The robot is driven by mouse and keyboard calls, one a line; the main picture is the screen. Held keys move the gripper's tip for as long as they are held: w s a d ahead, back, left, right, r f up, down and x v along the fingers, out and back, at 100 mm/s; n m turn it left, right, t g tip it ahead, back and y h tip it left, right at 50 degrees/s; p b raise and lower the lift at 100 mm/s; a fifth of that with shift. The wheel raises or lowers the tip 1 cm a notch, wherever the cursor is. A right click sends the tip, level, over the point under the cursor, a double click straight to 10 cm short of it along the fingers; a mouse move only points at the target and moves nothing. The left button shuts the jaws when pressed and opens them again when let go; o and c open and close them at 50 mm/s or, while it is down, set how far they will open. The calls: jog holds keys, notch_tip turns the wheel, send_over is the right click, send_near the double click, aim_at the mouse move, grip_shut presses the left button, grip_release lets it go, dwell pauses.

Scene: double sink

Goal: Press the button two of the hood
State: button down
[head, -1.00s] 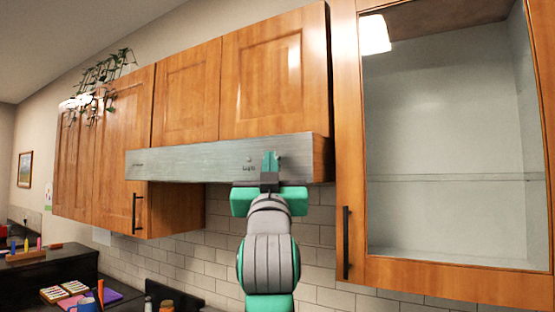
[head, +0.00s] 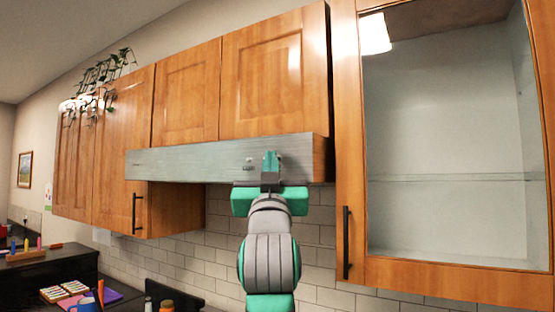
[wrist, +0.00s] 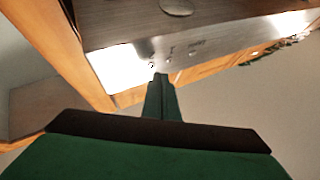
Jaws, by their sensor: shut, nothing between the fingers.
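The hood (head: 190,157) is a long grey metal panel under the wooden cabinets in the head view. A small round button (head: 249,160) with a blurred label below it shows on its front, just left of my gripper. My gripper (head: 271,158) is shut and empty, its green fingertips in front of the panel's right part. In the wrist view the hood's face (wrist: 125,50) fills the top, and my fingertips (wrist: 160,77) are close below small marks and a button (wrist: 152,65). I cannot tell whether they touch it. The fingers may hide part of the controls.
A glass-fronted cabinet (head: 450,130) stands to the right, with a dark handle (head: 346,243). Wooden cabinets (head: 275,80) sit directly above the hood. A tiled wall (head: 318,235) lies below. The space in front of the hood's left part is clear.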

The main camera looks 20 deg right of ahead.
jog(key=shift+w+d, duration=0.25)
jog(key=shift+d, duration=0.05)
jog(key=shift+w+d, duration=0.1)
jog(key=shift+d, duration=0.05)
dwell(0.6)
jog(key=shift+s+a, duration=0.4)
jog(key=shift+a, duration=0.1)
jog(key=s+a, duration=0.3)
jog(key=a, duration=0.1)
jog(key=shift+s+a, duration=0.35)
jog(key=shift+a, duration=0.05)
dwell(0.3)
dwell(0.4)
